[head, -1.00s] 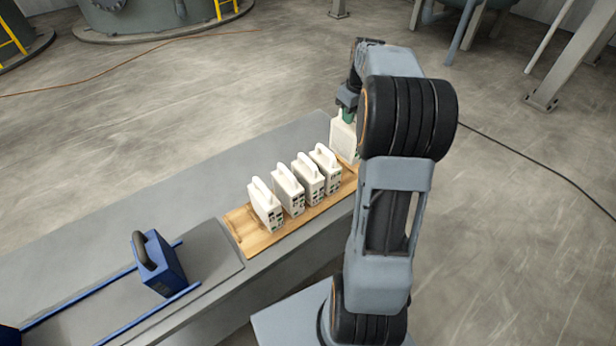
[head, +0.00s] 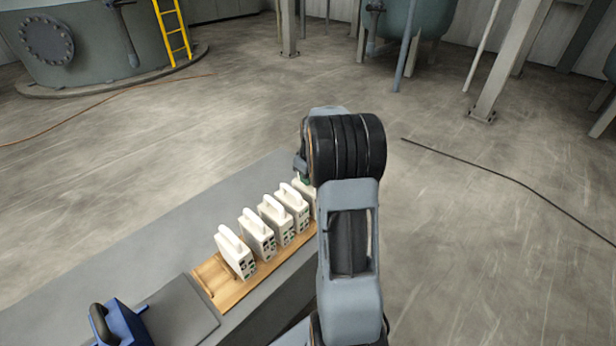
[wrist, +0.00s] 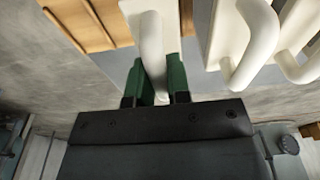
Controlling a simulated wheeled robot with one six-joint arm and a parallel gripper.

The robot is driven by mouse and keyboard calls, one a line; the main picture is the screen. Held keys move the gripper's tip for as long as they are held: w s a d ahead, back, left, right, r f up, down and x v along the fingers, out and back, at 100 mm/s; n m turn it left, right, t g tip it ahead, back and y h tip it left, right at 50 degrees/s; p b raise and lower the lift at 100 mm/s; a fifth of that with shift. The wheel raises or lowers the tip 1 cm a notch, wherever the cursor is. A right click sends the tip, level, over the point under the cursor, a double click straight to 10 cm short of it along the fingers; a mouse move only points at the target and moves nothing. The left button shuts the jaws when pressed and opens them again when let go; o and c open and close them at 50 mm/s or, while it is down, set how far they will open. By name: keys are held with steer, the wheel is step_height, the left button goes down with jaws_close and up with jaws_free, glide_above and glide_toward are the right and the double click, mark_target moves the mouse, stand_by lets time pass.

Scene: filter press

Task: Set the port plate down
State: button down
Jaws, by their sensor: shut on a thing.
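My gripper (wrist: 157,85), with green fingers, is shut on the handle of a white port plate (wrist: 172,22) in the wrist view. In the head view my arm hides most of this plate and the gripper (head: 304,179), at the far end of the wooden rack (head: 232,292). Whether the plate's foot touches the rack is hidden. Several similar white plates (head: 258,237) stand upright in a row on the rack, beside the held one. Their handles also show at the right of the wrist view (wrist: 252,45).
The rack lies on a long grey bench (head: 140,240). A blue block with a dark handle (head: 122,322) stands at the bench's near left. The rack's near left end is bare. Open floor lies beyond the bench, with a dark cable (head: 490,177) at the right.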

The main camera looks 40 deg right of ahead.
stand_by(0.3)
steer(key=c, duration=1.5)
jaws_free()
steer(key=shift+f, duration=0.15)
steer(key=o, duration=0.4)
step_height(320, 180, up, 11)
steer(key=s, duration=0.1)
steer(key=s+a+r+t, duration=0.1)
steer(key=s+a+r, duration=0.15)
steer(key=a, duration=0.45)
steer(key=s+a+r, duration=0.1)
steer(key=s+a, duration=0.3)
steer(key=a, duration=0.3)
steer(key=shift+s+a+f+m+t, duration=0.3)
steer(key=shift+s+a+f, duration=0.45)
steer(key=shift+s+a, duration=0.95)
steer(key=shift+s+a+f+m+t, duration=0.3)
steer(key=shift+s+a+f, duration=0.45)
steer(key=shift+s+a, duration=0.85)
steer(key=shift+s+a+f+m+t, duration=0.2)
steer(key=shift+s+a+f+m, duration=0.4)
steer(key=shift+s+a, duration=1.1)
